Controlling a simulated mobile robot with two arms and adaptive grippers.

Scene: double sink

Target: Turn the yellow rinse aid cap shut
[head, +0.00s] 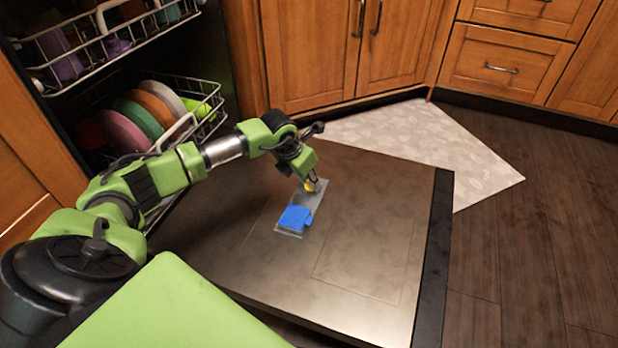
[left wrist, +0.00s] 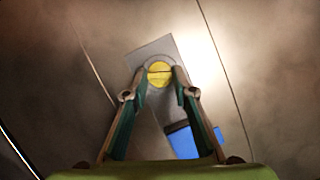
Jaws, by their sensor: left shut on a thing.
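The yellow rinse aid cap (head: 310,186) sits at the far end of a grey dispenser plate (head: 320,197) on the open dishwasher door. My left gripper (head: 312,180) reaches down over it from above. In the left wrist view the fingers of my left gripper (left wrist: 159,80) are closed against both sides of the round yellow cap (left wrist: 159,72). A raised bar crosses the cap's face roughly sideways in that view. The blue dispenser lid (head: 295,218) is at the near end of the plate and also shows in the left wrist view (left wrist: 184,142). My right gripper is out of view.
The dishwasher door (head: 375,255) lies flat, with bare metal around the dispenser. Racks with coloured plates (head: 140,115) stand at the upper left. Wooden cabinets (head: 310,50) and a pale mat (head: 430,145) lie beyond the door. Dark floor is clear at right.

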